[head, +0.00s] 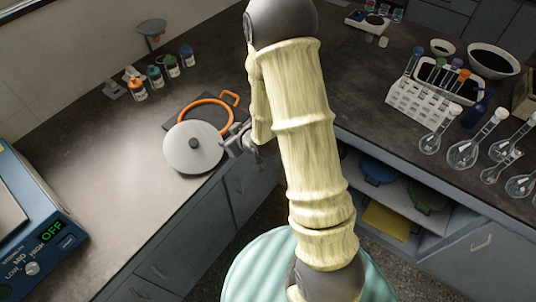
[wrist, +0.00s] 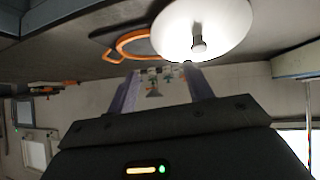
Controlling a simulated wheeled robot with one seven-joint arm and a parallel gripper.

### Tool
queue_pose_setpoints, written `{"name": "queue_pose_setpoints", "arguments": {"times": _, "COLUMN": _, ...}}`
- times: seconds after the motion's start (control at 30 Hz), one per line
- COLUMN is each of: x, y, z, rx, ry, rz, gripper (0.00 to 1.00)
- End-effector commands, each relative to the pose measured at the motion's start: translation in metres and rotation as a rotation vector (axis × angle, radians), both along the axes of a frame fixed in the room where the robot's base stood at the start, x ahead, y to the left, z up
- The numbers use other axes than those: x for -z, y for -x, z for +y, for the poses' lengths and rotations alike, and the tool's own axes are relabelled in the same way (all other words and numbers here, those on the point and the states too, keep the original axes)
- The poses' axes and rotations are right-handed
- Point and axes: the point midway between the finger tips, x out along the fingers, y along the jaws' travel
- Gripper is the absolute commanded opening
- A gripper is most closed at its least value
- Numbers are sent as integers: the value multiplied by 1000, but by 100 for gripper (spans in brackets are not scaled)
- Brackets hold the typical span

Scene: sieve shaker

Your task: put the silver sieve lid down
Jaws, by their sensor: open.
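The silver sieve lid (head: 182,160) is a round pale disc with a dark knob at its middle. My gripper (head: 238,142) is just right of the lid, partly hidden by my arm. In the wrist view my gripper (wrist: 160,72) has its fingers apart with nothing between them. The right finger's tip appears close to the knob; I cannot tell whether they touch.
An orange ring with a handle (head: 229,97) lies on a dark plate behind the lid. Small bottles (head: 156,77) stand farther back. A blue machine (head: 38,235) reading OFF is at left. Flasks (head: 463,154) and a tube rack (head: 420,105) are at right. Counter left of the lid is clear.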

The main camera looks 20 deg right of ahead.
Motion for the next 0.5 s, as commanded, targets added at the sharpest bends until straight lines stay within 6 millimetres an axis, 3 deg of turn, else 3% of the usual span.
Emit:
{"name": "queue_pose_setpoints", "arguments": {"times": 0.27, "x": -45, "y": 48, "z": -39, "rx": 199, "ry": 90, "rz": 254, "gripper": 51}}
{"name": "queue_pose_setpoints", "arguments": {"times": 0.5, "x": -83, "y": 118, "z": -55, "rx": 370, "ry": 85, "rz": 490, "gripper": 51}}
